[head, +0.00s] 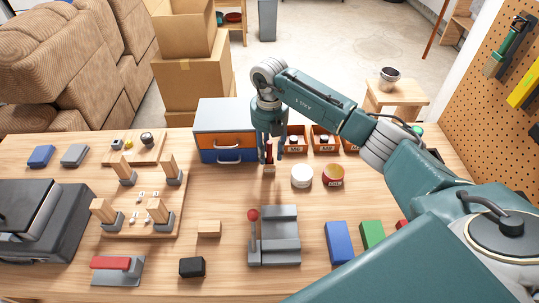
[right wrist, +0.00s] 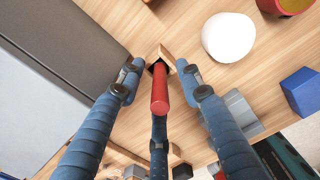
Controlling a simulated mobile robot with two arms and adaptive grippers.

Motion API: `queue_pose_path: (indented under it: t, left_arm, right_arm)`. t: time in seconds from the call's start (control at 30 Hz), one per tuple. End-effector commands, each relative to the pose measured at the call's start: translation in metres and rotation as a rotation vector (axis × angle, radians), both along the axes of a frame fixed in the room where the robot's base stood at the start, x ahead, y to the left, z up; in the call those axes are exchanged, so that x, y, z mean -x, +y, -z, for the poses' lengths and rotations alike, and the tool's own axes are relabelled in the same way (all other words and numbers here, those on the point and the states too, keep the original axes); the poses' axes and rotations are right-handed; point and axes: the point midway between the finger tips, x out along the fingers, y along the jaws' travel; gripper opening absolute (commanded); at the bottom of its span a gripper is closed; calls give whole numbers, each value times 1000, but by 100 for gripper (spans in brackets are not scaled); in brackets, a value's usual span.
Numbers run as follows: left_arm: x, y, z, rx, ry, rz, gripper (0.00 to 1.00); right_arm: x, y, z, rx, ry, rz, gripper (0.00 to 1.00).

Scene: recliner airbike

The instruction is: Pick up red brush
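The red brush (head: 269,154) stands upright on the wooden table, in front of the blue-and-orange drawer box. In the right wrist view its red handle (right wrist: 160,92) points toward the camera, and a small wooden base shows beyond it. My right gripper (head: 270,154) points down over the brush, with its fingers around the handle. The right wrist view shows the right gripper (right wrist: 160,72) open, with a gap between each side finger and the handle. A third finger partly shows below the handle. My left gripper is not in view.
The drawer box (head: 226,116) stands close behind and left of the brush. A white round container (head: 301,177) and a red-and-yellow tin (head: 333,175) stand close on the right. Orange bins (head: 295,139) are behind. A grey fixture with a red-knobbed lever (head: 280,240) lies in front.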

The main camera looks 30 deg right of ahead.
Motion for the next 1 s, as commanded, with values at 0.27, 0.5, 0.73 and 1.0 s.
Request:
queue_pose_path:
  t: [0.27,0.5,0.73,1.0]
  left_arm:
    - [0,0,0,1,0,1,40]
    - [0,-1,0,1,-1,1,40]
    - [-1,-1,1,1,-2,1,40]
    - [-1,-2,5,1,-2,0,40]
  right_arm:
    - [0,0,0,-1,-1,-1,16]
    - [0,0,0,-1,-1,-1,0]
    - [0,0,-1,-1,-1,-1,0]
    - [-2,1,-20,-2,-4,-2,0]
